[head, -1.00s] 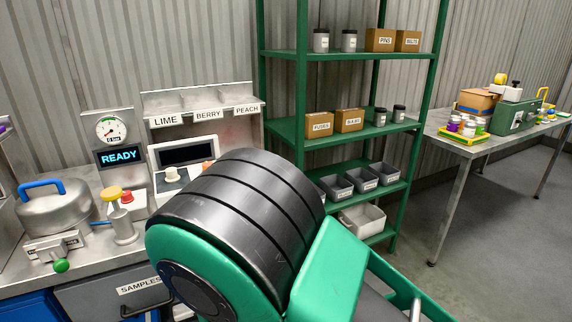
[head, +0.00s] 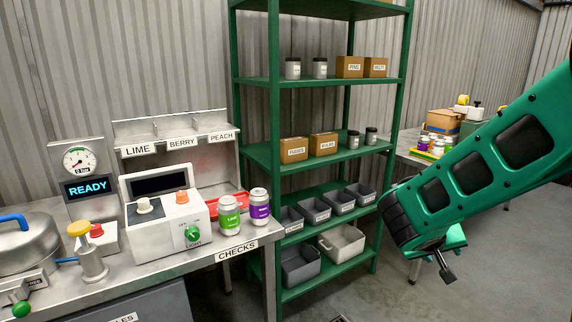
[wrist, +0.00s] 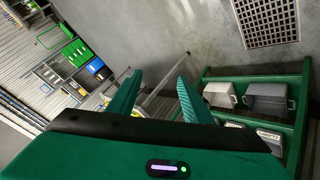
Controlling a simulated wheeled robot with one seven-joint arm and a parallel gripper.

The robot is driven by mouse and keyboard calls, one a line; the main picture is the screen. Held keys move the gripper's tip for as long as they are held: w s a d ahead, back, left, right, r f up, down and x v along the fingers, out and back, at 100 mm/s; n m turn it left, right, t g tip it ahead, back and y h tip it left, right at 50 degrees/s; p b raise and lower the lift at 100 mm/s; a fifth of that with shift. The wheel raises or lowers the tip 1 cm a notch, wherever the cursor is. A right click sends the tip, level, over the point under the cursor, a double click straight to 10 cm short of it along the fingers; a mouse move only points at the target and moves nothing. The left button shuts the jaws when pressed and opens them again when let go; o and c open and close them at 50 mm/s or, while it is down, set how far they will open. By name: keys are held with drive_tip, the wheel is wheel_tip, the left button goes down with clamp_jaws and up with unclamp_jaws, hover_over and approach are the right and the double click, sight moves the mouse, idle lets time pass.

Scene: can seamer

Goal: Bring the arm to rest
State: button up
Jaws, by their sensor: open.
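My arm (head: 490,165) reaches in from the right side of the head view, in front of the far table and beside the green shelf. My gripper (wrist: 157,90) shows in the wrist view with its two green fingers spread apart and nothing between them. In the head view the arm's end hangs over the floor to the right of the shelf, and the fingers there are too unclear to read. A green can (head: 229,215) and a purple can (head: 260,206) stand upright on the bench at the CHECKS label, away from my arm.
The green shelf (head: 262,155) with boxes, jars and bins stands close left of my arm; it also shows in the wrist view (wrist: 300,110). The far table (head: 402,154) lies behind my arm. The bench (head: 150,268) with the READY display (head: 88,188) is at left. Floor is open at lower right.

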drive_tip(key=s+d+m+g+y, duration=0.1)
drive_tip(key=s+d+m+g, duration=0.15)
drive_tip(key=s+d, duration=0.4)
drive_tip(key=s+a+r+m+g+y, duration=0.1)
drive_tip(key=s+a+y, duration=0.1)
drive_tip(key=s, duration=0.9)
drive_tip(key=s+a+r+m+g+y, duration=0.1)
drive_tip(key=s+y, duration=0.3)
drive_tip(key=s, duration=0.7)
drive_tip(key=shift+s+a+g+y, duration=0.2)
drive_tip(key=shift+a+g+y, duration=0.2)
drive_tip(key=shift+a+g, duration=0.4)
drive_tip(key=shift+a+r, duration=0.1)
